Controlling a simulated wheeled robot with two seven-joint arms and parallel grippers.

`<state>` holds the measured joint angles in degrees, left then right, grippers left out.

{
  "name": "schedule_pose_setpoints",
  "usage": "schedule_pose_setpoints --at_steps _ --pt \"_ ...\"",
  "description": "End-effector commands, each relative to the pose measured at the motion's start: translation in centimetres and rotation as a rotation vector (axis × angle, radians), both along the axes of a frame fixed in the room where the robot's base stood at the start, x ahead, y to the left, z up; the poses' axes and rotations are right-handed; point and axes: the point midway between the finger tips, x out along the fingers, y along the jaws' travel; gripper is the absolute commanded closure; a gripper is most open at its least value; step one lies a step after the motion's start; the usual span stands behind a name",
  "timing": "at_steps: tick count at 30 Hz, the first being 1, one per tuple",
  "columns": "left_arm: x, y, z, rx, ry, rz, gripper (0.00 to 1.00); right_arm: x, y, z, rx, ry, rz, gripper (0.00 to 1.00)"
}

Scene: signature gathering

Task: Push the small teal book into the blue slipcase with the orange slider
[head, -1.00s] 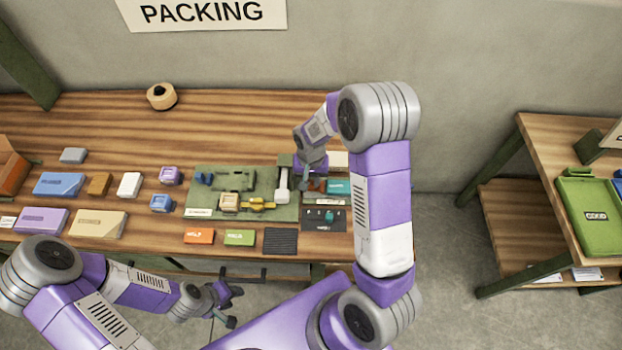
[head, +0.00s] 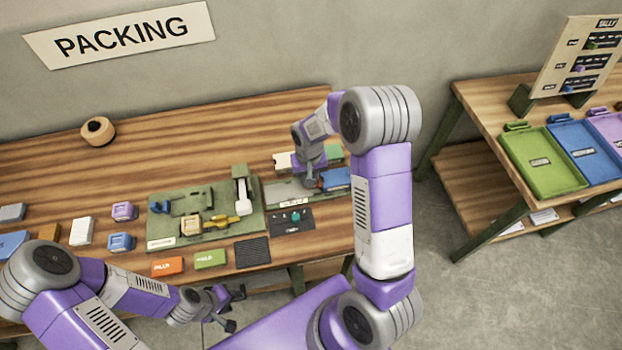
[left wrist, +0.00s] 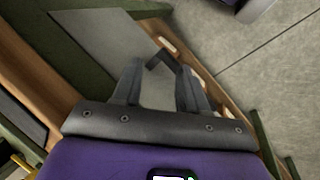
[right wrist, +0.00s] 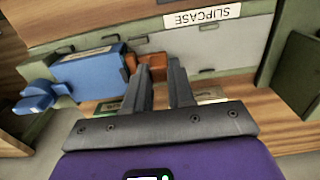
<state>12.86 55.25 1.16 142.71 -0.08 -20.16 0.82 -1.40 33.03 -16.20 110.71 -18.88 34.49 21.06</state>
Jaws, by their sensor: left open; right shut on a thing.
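The blue slipcase (head: 337,178) lies on the right part of the workbench. In the right wrist view the slipcase (right wrist: 90,80) lies flat on the left, with a pale label on top. The orange slider (right wrist: 131,64) is at its right end, partly behind my finger. My right gripper (head: 309,184) is down at this end; in its wrist view the fingers (right wrist: 159,72) are closed on the slider, though the contact is largely hidden. I cannot make out the teal book. My left gripper (head: 232,308) is open and empty in front of the bench; its fingers (left wrist: 160,75) show apart.
A green fixture board (head: 165,222) with a white lever and yellow part lies left of the slipcase. A dark panel (head: 292,222) with a teal knob lies in front. Orange (head: 167,266) and green (head: 210,259) blocks sit at the front edge. Trays (head: 545,165) stand on the right table.

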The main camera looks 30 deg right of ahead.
Motion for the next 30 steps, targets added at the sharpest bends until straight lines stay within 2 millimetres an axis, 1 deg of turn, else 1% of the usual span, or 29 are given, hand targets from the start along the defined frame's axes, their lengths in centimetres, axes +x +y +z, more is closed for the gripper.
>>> schedule_pose_setpoints --at_steps 1,8,9,13,14,26,29,30 --pt "0.0 0.0 0.0 0.0 0.0 0.001 0.57 0.0 -0.4 0.0 -0.006 0.002 0.002 1.0" --pt "0.0 0.0 0.0 0.001 0.001 0.001 0.57 -0.2 -0.8 0.0 -0.009 0.003 -0.001 1.0" --pt "0.0 0.0 0.0 0.001 0.001 0.001 0.57 -0.2 -0.8 0.0 -0.01 0.003 -0.002 0.74" --pt "0.0 0.0 0.0 0.0 0.0 0.001 0.57 -0.2 -0.8 0.0 -0.009 0.003 -0.002 0.54" --pt "0.0 0.0 0.0 0.0 0.0 0.001 0.57 -0.2 -0.7 0.0 -0.009 0.003 -0.002 0.51" --pt "0.0 0.0 0.0 0.0 0.0 0.001 0.57 -0.2 -0.6 0.0 -0.006 0.002 -0.002 0.51" --pt "0.0 0.0 0.1 0.0 0.0 0.001 0.57 -0.1 -0.6 0.6 -0.006 0.0 -0.002 0.51" --pt "0.0 0.0 0.1 0.0 0.0 0.001 0.57 -0.1 -0.6 1.2 -0.006 -0.002 -0.002 0.51"
